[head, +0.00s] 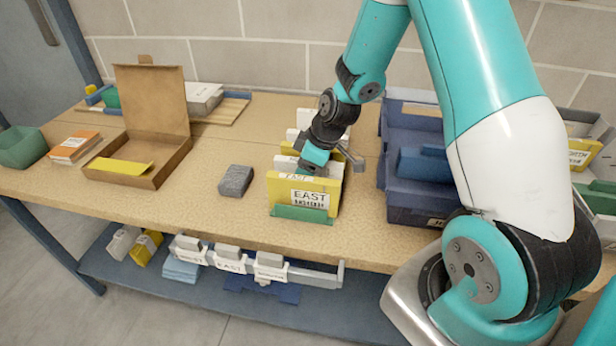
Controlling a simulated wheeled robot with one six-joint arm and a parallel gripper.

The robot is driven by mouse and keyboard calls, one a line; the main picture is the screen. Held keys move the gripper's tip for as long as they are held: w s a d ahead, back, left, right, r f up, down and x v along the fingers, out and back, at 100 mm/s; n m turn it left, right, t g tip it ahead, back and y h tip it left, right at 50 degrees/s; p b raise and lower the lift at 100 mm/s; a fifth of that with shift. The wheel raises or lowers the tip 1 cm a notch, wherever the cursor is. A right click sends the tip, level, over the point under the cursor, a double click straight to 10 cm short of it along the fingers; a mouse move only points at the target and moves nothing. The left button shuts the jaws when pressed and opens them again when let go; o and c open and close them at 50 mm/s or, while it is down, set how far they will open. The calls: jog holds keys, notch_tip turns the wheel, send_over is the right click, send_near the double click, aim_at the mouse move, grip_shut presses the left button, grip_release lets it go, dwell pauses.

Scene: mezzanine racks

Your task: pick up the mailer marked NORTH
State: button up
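A row of upright mailers stands in a green holder (302,213) near the front edge of the bench. The front mailer (283,192) is yellow and its white label reads EAST. Paler mailers (305,116) stand behind it, their labels hidden. At the far right, partly behind my arm, a yellow item (578,163) has a white label that seems to end in "ORTH"; its first letter is hard to read. My gripper (318,165) is low over the row, just behind the front mailer. Its fingertips are hidden, so I cannot tell whether it holds anything.
A dark blue bin (408,205) stands right of the row. A grey block (236,181) lies to its left, then an open cardboard box (153,177), an orange-and-white stack (75,146) and a green bin (20,147). Labelled holders hang below the bench edge, above a blue shelf (200,300).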

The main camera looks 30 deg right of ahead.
jog(key=shift+f, duration=0.25)
dwell(0.4)
grip_shut()
jog(key=shift+r, duration=0.15)
